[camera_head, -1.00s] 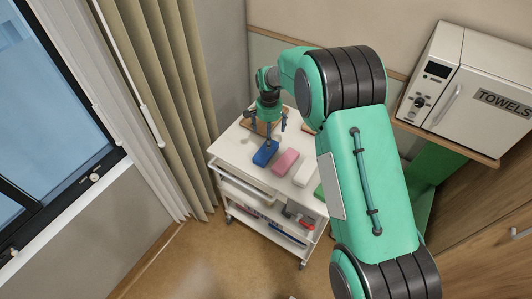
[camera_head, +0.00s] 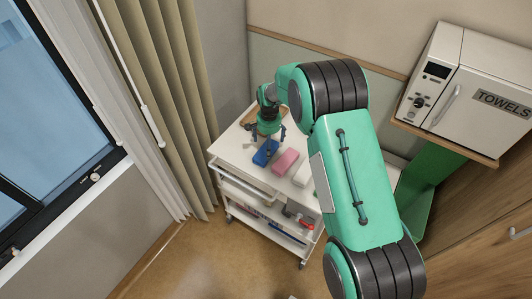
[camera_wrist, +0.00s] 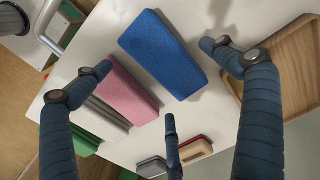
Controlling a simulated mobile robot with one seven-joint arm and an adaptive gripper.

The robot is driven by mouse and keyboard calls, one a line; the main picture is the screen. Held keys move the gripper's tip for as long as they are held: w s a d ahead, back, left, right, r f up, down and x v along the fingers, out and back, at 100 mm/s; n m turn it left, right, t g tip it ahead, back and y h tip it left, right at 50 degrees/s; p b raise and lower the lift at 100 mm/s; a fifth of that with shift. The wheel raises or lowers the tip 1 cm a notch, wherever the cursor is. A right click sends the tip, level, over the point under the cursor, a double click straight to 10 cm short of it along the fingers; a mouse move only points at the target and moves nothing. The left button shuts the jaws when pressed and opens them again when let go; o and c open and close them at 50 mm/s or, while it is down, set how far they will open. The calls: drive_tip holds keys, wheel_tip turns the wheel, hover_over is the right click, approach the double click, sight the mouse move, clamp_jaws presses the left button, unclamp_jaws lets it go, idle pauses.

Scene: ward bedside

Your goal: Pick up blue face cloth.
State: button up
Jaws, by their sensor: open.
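The blue face cloth (camera_head: 265,153) lies folded into a block on the white trolley top, near its left front edge. It also shows at the top middle of the wrist view (camera_wrist: 163,54). My gripper (camera_head: 268,137) is over the trolley, just behind the blue cloth in the head view. In the wrist view my gripper (camera_wrist: 170,95) has its dark fingers spread, with nothing between them. The blue cloth lies beyond the fingertips, apart from them as far as I can tell.
A pink folded cloth (camera_head: 285,161) lies beside the blue one, with a white one (camera_head: 303,174) further right. A wooden tray (camera_wrist: 290,62) is close on the right in the wrist view. The trolley's lower shelf (camera_head: 270,229) holds several items. A towel cabinet (camera_head: 470,85) stands at right.

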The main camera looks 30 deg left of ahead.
drive_tip(key=shift+f+p, duration=0.45)
drive_tip(key=shift+f, duration=2.05)
drive_tip(key=c, duration=1.2)
